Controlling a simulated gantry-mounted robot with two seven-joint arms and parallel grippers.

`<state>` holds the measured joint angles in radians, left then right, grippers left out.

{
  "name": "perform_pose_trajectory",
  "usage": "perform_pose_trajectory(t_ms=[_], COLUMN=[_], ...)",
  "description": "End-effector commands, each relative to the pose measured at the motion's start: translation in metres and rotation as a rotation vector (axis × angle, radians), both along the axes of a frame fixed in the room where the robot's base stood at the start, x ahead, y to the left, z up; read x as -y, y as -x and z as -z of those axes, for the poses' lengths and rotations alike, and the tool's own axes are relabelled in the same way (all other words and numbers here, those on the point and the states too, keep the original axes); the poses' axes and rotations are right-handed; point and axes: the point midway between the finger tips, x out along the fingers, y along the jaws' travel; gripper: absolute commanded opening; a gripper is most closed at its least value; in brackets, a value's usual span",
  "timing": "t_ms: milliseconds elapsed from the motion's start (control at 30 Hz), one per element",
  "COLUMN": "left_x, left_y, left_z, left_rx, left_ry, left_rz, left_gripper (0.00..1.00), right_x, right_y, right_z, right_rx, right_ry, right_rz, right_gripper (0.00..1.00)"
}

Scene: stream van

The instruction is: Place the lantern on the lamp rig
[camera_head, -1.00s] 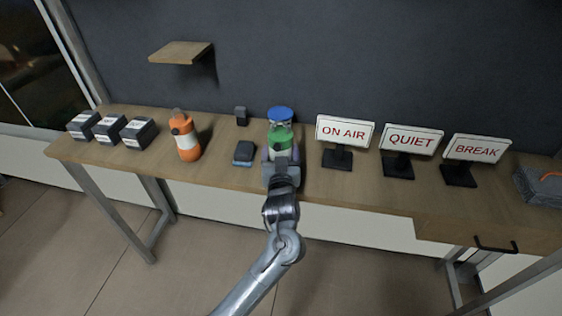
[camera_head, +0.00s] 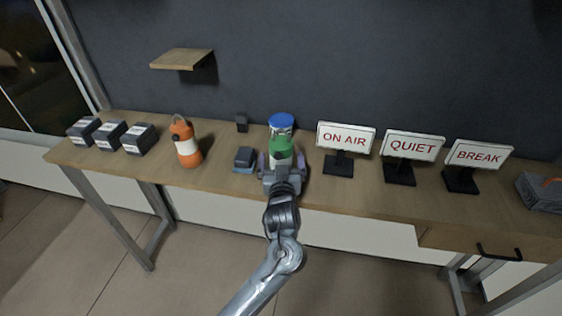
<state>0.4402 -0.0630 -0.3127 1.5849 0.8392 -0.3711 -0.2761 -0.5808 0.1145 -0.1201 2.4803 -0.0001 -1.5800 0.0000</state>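An orange and white lantern-like object (camera_head: 187,148) with a ring on top stands upright on the bench, left of centre. A green-topped object (camera_head: 280,148) stands nearer the middle, just in front of a blue-lidded clear one (camera_head: 281,123). My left gripper (camera_head: 281,164) is at the green-topped object, with its fingers spread to either side. Its lower part is hidden by the gripper. No part clearly reads as the lamp rig; a small dark block (camera_head: 245,157) on a bluish base sits left of the gripper. My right gripper is out of view.
Signs reading ON AIR (camera_head: 344,138), QUIET (camera_head: 411,147) and BREAK (camera_head: 477,155) stand on the right of the bench (camera_head: 220,180). Dark boxes (camera_head: 138,138) stand at the left. A small wall shelf (camera_head: 182,59) is empty. A grey box (camera_head: 541,191) lies at far right.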

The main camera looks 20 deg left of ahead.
Motion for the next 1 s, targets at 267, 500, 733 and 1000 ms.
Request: perform_pose_trajectory(t_ms=[267,500,733,1000], left_x=[0.015,0.035,0.048,0.053], left_y=[0.029,0.070,0.097,0.111], left_z=[-0.002,-0.002,-0.001,0.010], left_rx=[0.000,-0.001,-0.001,-0.030], left_ry=[0.002,0.003,0.000,0.018], left_rz=[0.002,0.002,0.001,0.032], left_gripper=[1.00,1.00,1.00,1.00], right_x=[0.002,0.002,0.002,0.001], right_y=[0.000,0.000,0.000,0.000], right_z=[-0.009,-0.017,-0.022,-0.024], right_rx=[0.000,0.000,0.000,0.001], right_ry=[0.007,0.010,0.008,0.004], right_rz=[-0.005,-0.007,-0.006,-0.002], right_gripper=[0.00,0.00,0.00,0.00])
